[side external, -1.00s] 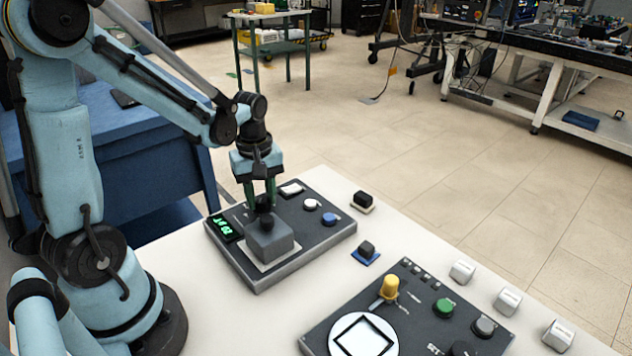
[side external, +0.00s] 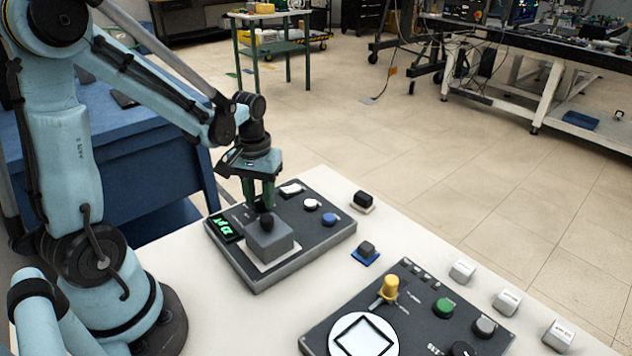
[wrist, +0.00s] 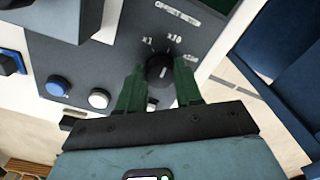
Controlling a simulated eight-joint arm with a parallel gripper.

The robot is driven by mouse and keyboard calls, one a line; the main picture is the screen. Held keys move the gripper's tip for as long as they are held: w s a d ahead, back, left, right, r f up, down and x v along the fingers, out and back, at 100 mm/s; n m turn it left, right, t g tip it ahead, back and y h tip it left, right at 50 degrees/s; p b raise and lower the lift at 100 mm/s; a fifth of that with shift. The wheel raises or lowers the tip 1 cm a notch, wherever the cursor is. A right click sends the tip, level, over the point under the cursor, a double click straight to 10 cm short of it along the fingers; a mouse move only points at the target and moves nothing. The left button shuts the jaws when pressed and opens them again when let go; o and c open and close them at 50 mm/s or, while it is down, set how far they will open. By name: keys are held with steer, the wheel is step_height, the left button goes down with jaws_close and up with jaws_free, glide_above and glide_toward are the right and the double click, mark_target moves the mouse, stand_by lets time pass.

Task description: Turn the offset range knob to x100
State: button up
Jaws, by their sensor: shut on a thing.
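The offset range knob (wrist: 157,72) is black and round with a pale pointer mark. In the wrist view it sits between the two green fingers of my gripper (wrist: 159,76), which is shut on it. Printed marks x1 (wrist: 147,42) and x10 (wrist: 174,37) stand around its far side; x100 is not clearly readable beside the right finger. The exact mark the pointer faces is hard to tell.
The grey block (side external: 269,242) with a black top piece stands close to my fingers. The box also has a green-lit display (side external: 226,227), a white button (side external: 311,204) and a blue button (side external: 330,219). A second panel (side external: 410,310) lies at the front right.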

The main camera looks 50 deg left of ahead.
mark_target(260, 199)
steer(key=m, duration=0.4)
steer(key=shift+a+m, duration=0.1)
steer(key=shift+m, duration=2.8)
steer(key=o, duration=1)
steer(key=shift+o, duration=0.2)
step_height(260, 199, up, 12)
